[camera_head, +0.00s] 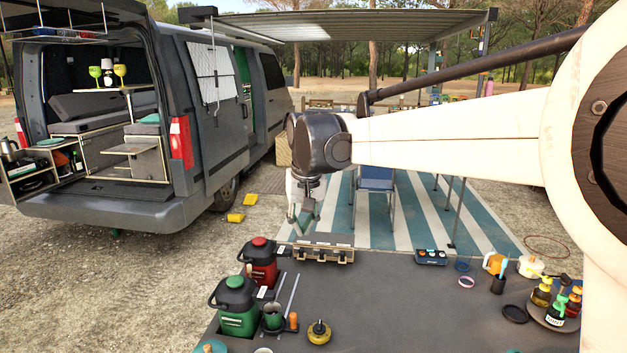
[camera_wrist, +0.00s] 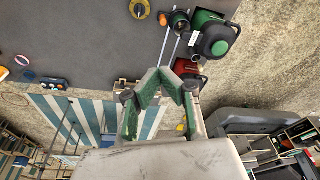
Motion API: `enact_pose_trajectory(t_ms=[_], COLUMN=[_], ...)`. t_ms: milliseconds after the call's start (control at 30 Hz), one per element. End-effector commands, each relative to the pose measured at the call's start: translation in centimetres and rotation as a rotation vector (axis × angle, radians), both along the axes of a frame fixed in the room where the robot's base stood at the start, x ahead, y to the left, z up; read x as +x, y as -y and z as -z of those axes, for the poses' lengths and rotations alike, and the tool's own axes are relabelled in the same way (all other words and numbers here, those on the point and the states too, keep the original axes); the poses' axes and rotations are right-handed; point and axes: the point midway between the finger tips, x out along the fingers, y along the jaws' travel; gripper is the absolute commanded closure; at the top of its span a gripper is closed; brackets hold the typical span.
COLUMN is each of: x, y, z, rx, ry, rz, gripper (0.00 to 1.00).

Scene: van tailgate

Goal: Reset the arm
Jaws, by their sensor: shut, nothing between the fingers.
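My gripper (camera_head: 302,218) hangs pointing down from the end of my outstretched arm, near the far edge of the dark grey table (camera_head: 420,305). It is above or just beyond the wooden rack (camera_head: 318,252) at that edge; the exact height is hard to tell. In the wrist view its green-padded fingers (camera_wrist: 166,84) are shut, with nothing between them. The rack shows partly behind the fingers.
A red jug (camera_head: 260,265) and a green jug (camera_head: 237,308) stand at the table's left. Bottles on a round tray (camera_head: 540,315) stand right. The open van (camera_head: 180,110) is left. A blue chair (camera_head: 377,182) stands on the striped mat (camera_head: 420,215).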

Motion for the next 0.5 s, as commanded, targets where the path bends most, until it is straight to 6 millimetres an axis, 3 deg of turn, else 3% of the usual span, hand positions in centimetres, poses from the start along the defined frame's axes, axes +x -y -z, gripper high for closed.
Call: enact_pose_trajectory(t_ms=[233, 500], x=[-5.4, -11.9], y=[6.1, 11.6], z=[-1.1, -0.7], rx=[0.017, 0.029], ry=[0.070, 0.149], rz=[0.046, 0.094], gripper=[1.00, 1.00])
